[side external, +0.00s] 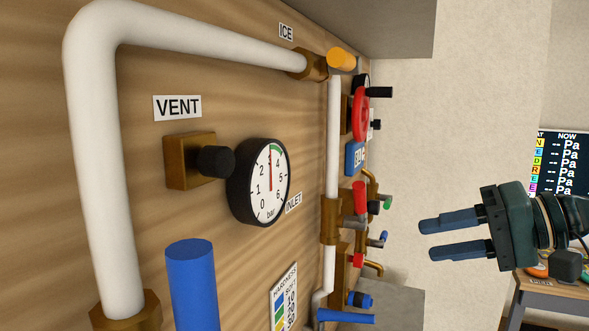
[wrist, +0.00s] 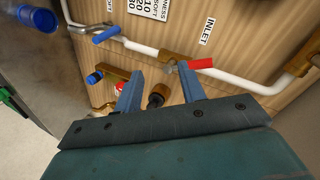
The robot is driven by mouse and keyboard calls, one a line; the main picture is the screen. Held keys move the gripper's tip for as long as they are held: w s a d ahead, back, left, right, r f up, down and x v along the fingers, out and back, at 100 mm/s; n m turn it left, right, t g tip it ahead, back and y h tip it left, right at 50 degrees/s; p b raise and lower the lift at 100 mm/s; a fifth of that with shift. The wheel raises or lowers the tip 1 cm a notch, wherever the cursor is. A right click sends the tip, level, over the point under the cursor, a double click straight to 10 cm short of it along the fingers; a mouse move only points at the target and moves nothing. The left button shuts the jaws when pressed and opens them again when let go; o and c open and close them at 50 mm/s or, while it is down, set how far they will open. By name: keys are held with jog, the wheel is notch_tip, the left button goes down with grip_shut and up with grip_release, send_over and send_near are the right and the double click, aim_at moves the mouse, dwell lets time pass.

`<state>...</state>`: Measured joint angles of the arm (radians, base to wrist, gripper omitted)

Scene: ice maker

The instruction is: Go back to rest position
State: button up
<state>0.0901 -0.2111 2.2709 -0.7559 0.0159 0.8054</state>
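My gripper (side external: 440,238) is at the right of the side view, in free air away from the wooden panel (side external: 225,55). Its two blue fingers point left toward the panel and stand apart with nothing between them. In the wrist view my gripper (wrist: 160,92) also shows open. The panel lies beyond the fingertips there, with a red lever (wrist: 202,63) above the right finger and a dark knob on a brass fitting (wrist: 157,97) seen between the fingers. No object is held.
The panel carries white pipes (side external: 100,180), a pressure gauge (side external: 262,182), a blue handle (side external: 191,280), a red wheel (side external: 361,113) and several small valves. A desk (side external: 555,290) and a dark screen (side external: 562,165) stand behind my gripper. Free space lies between gripper and panel.

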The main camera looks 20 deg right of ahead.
jog(key=s+d+f+n+g+h, duration=0.2)
jog(key=s+d+f+h, duration=0.2)
jog(key=s+d, duration=0.3)
jog(key=s+d+f+n+g+h, duration=0.2)
jog(key=s+d+f+h, duration=0.3)
jog(key=s, duration=0.7)
jog(key=d, duration=0.2)
jog(key=shift+d+f+n+g, duration=0.3)
jog(key=shift+d+n, duration=0.05)
jog(key=shift+n, duration=0.05)
dwell(0.8)
